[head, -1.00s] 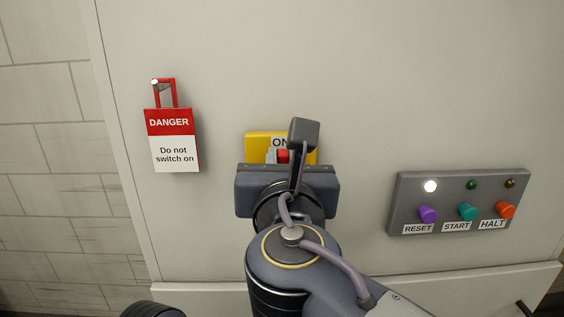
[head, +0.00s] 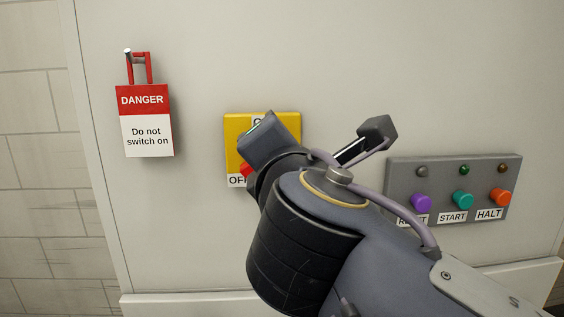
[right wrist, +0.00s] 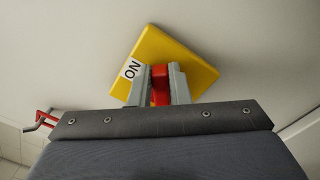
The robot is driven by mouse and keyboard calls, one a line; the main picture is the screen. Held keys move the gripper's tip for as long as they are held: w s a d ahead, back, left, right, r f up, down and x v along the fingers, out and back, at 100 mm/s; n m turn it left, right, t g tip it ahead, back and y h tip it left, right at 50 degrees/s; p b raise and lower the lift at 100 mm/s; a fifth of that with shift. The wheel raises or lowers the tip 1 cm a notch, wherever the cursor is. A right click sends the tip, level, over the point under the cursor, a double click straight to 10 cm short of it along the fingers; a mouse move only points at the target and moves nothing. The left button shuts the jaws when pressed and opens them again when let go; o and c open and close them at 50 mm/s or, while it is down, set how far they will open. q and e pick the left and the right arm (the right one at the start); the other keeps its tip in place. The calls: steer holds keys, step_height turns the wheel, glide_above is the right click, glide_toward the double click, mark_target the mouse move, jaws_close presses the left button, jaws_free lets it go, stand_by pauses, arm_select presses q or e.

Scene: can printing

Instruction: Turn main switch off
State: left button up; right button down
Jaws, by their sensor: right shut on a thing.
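The main switch is a yellow plate (head: 233,135) on the pale cabinet front, with an OFF label at its lower left and a partly hidden ON label at its top. The plate shows tilted in the right wrist view (right wrist: 192,62). Its red handle (right wrist: 160,88) is between the two grey fingers of my right gripper (right wrist: 161,78), which is shut on it. In the head view my right wrist is rolled over and hides most of the switch; only a bit of red shows above OFF. My left gripper is in neither view.
A grey panel (head: 440,170) with RESET, START and HALT buttons is on the right, partly behind my arm. Its lamps look dark. The cabinet front between is flat.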

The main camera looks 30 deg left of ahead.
steer(key=shift+w+f+m+b, duration=0.1)
steer(key=shift+f+m+b, duration=0.35)
steer(key=shift+m+b, duration=0.65)
steer(key=shift+s+f+m+b, duration=0.1)
steer(key=shift+f+m+b, duration=0.3)
steer(key=shift+m+b, duration=0.65)
steer(key=shift+w+f+m+b, duration=0.1)
steer(key=shift+f+m+b, duration=0.45)
steer(key=shift+m, duration=1)
steer(key=shift+r, duration=0.1)
steer(key=c, duration=1.4)
jaws_free()
steer(key=shift+r, duration=0.1)
steer(key=shift+o, duration=0.2)
steer(key=shift+d+r, duration=0.1)
steer(key=shift+d+r, duration=0.1)
